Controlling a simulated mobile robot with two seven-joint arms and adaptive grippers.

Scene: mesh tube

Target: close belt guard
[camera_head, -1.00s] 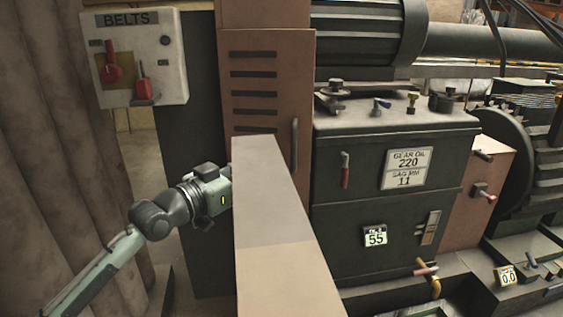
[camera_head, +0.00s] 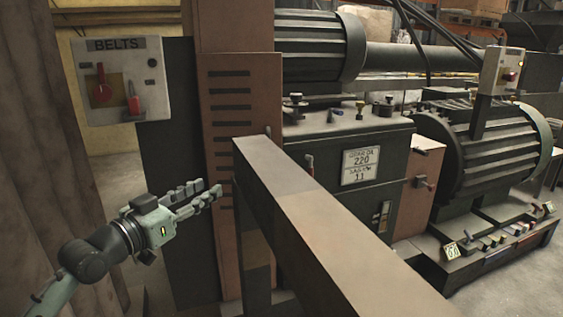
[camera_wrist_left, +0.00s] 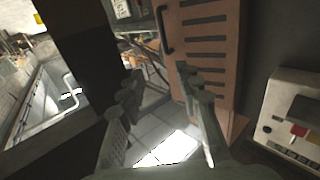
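The belt guard (camera_head: 232,95) is a rust-brown panel with a column of dark slots, upright left of the gearbox. In the left wrist view the guard (camera_wrist_left: 209,45) stands at upper right, with a dark bar handle (camera_wrist_left: 163,30) near its left edge. My left gripper (camera_head: 211,187) is beside the lower part of the guard, fingers pointing right towards it. In the left wrist view its fingers (camera_wrist_left: 160,80) are apart with nothing between them. Whether a finger touches the guard is unclear. The guard's lower right is hidden behind a beam. My right gripper does not show.
A long brown-grey beam (camera_head: 300,210) crosses the foreground, right of my left gripper. A BELTS switch box (camera_head: 122,80) with red levers hangs at upper left. The gearbox (camera_head: 345,155) and a ribbed motor (camera_head: 490,150) stand to the right. Open floor shows at lower right.

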